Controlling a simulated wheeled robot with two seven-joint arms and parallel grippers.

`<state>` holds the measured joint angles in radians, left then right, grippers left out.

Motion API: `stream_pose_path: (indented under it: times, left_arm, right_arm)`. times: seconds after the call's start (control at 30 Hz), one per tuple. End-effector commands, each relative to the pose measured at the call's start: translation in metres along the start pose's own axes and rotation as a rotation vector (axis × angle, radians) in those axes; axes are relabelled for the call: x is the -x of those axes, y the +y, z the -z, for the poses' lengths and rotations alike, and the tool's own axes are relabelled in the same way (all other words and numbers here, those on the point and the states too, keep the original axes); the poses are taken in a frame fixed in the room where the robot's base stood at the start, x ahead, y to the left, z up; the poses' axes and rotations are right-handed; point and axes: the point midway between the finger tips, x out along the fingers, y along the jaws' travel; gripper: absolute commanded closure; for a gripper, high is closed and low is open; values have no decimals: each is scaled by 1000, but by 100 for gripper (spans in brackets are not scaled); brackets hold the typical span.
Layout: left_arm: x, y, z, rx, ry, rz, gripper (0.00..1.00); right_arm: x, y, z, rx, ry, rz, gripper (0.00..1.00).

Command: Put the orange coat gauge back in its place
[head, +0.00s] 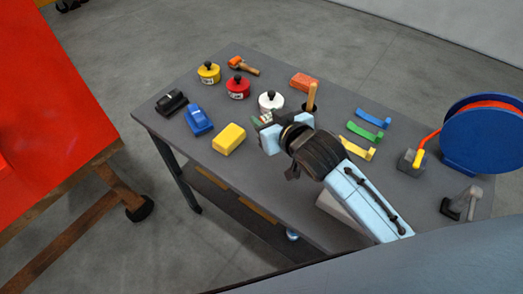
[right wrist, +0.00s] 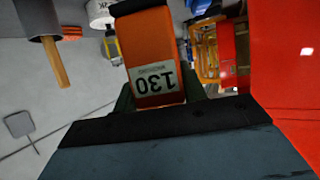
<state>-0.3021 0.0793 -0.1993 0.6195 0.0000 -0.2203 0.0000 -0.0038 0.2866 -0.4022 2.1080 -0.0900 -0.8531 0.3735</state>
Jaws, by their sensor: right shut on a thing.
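The orange coat gauge (right wrist: 150,50) fills the upper middle of the right wrist view, its display reading 130 upside down. My right gripper (right wrist: 157,92) is shut on it, with a dark finger on each side. In the head view my right gripper (head: 268,132) is over the table's middle, and the wrist mostly hides the gauge there. A yellow block-shaped thing (head: 229,138), a blue device (head: 198,120) and a black device (head: 171,102) stand to its left. I cannot make out a marked place for the gauge. My left gripper is not in view.
A wooden handle (head: 312,96) stands upright close by the gripper. A blue hose reel (head: 483,137) is at right.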

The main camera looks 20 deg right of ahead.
Motion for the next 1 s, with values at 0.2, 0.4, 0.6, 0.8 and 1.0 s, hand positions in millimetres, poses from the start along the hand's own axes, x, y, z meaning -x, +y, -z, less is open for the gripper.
stream_pose_path:
  times: [0.2, 0.4, 0.6, 0.8, 1.0]
  left_arm:
    - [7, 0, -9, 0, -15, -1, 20]
    - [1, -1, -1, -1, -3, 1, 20]
    - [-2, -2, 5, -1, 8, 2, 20]
    - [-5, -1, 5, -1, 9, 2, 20]
    - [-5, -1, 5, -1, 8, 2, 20]
  right_arm:
    - [-16, -10, -16, 13, -2, 38, 85]
    - [-30, -10, -49, 12, 1, 38, 85]
    - [-37, -10, -68, 12, 0, 37, 85]
    - [-46, -10, -89, 12, 2, 37, 85]
    - [-46, -10, -89, 12, 4, 38, 85]
